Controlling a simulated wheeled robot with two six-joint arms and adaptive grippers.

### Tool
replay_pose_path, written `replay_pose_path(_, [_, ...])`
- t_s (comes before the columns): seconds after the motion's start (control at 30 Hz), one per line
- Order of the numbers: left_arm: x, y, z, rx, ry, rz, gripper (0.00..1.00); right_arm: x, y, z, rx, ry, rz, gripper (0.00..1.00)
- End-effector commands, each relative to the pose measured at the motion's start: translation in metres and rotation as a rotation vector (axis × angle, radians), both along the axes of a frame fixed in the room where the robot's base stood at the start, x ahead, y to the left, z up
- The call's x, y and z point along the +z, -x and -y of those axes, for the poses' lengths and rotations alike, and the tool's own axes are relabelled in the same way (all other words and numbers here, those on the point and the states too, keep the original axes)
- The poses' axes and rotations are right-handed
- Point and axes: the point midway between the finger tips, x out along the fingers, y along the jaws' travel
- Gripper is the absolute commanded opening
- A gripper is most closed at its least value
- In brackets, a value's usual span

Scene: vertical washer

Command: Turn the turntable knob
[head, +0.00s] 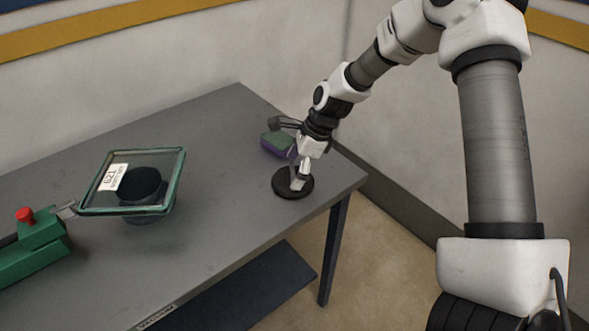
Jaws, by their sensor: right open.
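A black round disc (283,187) lies flat near the right corner of the grey table; it looks like the turntable knob, though I cannot be sure. My right gripper (298,182) points down at it from above, with its fingertips over the middle of the disc. The gripper is open. I cannot tell whether the fingers touch the disc, and they hide part of its top. My left gripper is not in view.
A green and purple block (275,144) sits just behind my right gripper. A green-rimmed clear tray (100,211) with a white label stands at left, a dark round part showing through it. A green device (42,233) has a red button. The table (225,225) is clear between.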

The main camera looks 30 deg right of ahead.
Motion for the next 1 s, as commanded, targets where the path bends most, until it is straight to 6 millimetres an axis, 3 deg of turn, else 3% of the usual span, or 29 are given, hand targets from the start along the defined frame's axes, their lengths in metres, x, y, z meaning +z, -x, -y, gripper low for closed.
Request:
replay_pose_path(0.03, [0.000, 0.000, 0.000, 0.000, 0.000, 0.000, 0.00, 0.000, 0.000, 0.000, 0.000, 0.000, 0.000, 0.89])
replay_pose_path(0.1, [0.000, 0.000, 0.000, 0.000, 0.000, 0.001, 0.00, 0.000, 0.000, 0.000, 0.000, 0.000, 0.000, 0.65])
replay_pose_path(0.13, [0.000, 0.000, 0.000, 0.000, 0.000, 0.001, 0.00, 0.000, 0.000, 0.000, 0.000, 0.000, 0.000, 0.57])
replay_pose_path(0.57, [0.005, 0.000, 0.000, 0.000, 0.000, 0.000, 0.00, 0.001, 0.000, 0.000, 0.046, 0.001, -0.001, 0.57])
replay_pose_path(1.0, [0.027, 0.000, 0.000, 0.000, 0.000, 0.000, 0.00, 0.003, -0.002, 0.001, 0.347, 0.002, -0.002, 0.57])
